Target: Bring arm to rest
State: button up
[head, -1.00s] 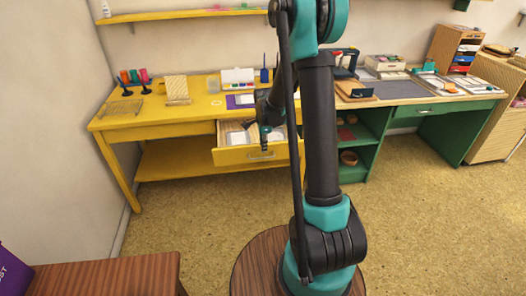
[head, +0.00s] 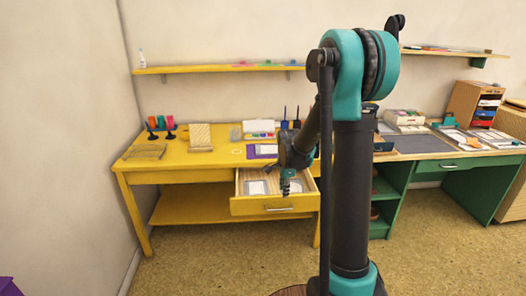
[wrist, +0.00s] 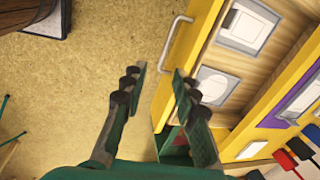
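My gripper (wrist: 157,88) is open and empty in the wrist view, its two fingers apart with the floor and the drawer front between and beyond them. In the head view my gripper (head: 286,188) hangs at the open drawer (head: 277,205) of the yellow desk, in front of the drawer's inside. My arm reaches up and forward from its base, its elbow high in the picture. The drawer holds flat pale squares (head: 257,187); they also show in the wrist view (wrist: 247,27).
The yellow desk (head: 180,172) carries stamps on a stand (head: 160,127), a wooden block (head: 201,137) and a purple pad (head: 262,151). A green desk (head: 456,172) stands at right. A shelf (head: 220,68) runs along the wall. The floor in front is clear.

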jog(key=s+d+n+t, duration=0.2)
jog(key=s+n, duration=1.4)
jog(key=s, duration=1)
jog(key=shift+s+d+r+n, duration=0.2)
jog(key=shift+d+n, duration=0.2)
jog(key=shift+d, duration=0.3)
